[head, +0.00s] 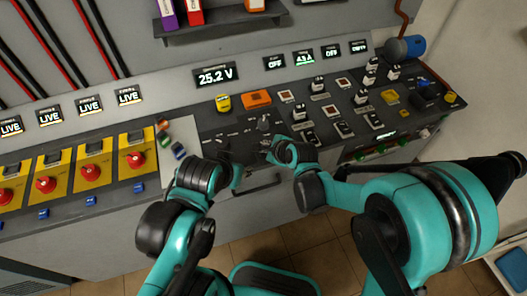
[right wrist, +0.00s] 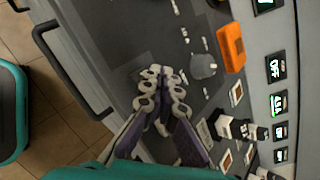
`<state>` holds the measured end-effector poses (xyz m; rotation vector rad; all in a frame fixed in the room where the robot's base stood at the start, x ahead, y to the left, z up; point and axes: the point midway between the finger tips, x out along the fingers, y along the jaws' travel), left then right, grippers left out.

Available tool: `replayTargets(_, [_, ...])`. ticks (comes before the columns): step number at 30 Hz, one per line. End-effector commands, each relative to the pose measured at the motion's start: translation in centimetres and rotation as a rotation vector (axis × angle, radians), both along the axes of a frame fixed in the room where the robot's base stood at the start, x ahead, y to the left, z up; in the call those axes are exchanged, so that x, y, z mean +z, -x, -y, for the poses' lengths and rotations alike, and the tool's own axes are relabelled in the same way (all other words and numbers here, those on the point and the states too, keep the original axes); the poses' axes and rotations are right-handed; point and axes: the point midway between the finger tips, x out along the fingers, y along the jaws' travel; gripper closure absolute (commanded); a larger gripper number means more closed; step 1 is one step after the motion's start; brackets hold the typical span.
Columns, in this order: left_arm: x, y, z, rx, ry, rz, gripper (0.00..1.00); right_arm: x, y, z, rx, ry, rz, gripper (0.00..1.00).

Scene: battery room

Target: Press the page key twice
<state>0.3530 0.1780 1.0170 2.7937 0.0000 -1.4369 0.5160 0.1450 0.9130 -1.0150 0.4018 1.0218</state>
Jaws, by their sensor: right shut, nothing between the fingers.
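The console's dark panel (head: 210,130) lies under a display reading 25.2 V (head: 215,76). I cannot pick out the page key for certain; small labels are too blurred to read, and my grippers cover part of the panel. My right gripper (head: 268,147) is over the panel just below a round dark knob (head: 264,122). In the right wrist view the right gripper (right wrist: 164,78) is shut and empty, its fingertips together left of the grey knob (right wrist: 203,66). Whether they touch the panel is unclear. My left gripper (head: 236,176) is by the panel's front edge, its fingers partly hidden.
An orange box (head: 256,98) and a yellow item (head: 222,102) sit behind the knob. Several switches (head: 318,85) fill the right side. A dark handle (head: 262,186) is on the front face.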

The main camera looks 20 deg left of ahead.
Motion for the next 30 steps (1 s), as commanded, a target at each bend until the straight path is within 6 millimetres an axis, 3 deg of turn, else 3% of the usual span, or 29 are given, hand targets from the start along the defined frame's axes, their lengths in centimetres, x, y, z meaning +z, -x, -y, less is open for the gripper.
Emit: replayTargets(30, [-1.3, 0.0, 0.0, 0.0, 0.0, 0.0, 0.6, -1.2, 0.0, 0.0, 0.0, 0.0, 0.0, 1.0])
